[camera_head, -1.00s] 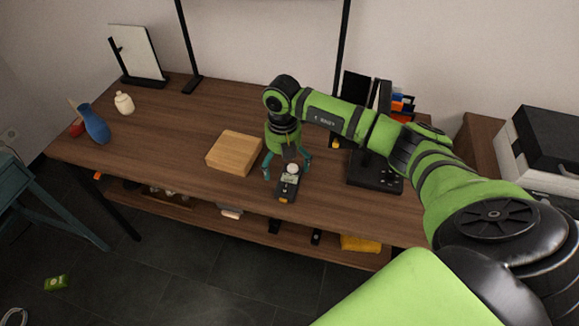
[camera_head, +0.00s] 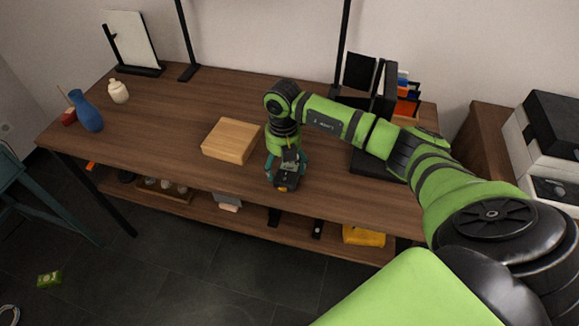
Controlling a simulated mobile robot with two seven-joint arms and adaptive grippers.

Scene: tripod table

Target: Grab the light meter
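The light meter (camera_head: 285,182) is a small dark device with a grey face and an orange lower end, near the table's front edge. My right gripper (camera_head: 287,168) points down over it, with its teal fingers closed in against the meter's two sides. The fingers hide part of the meter. I cannot tell whether it still touches the tabletop. My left gripper is out of view.
A wooden box (camera_head: 231,140) stands just left of my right gripper. A black stand (camera_head: 372,162) is to the right, partly behind my arm. A blue vase (camera_head: 86,112) and white jar (camera_head: 118,92) are far left. The tabletop (camera_head: 170,125) between is clear.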

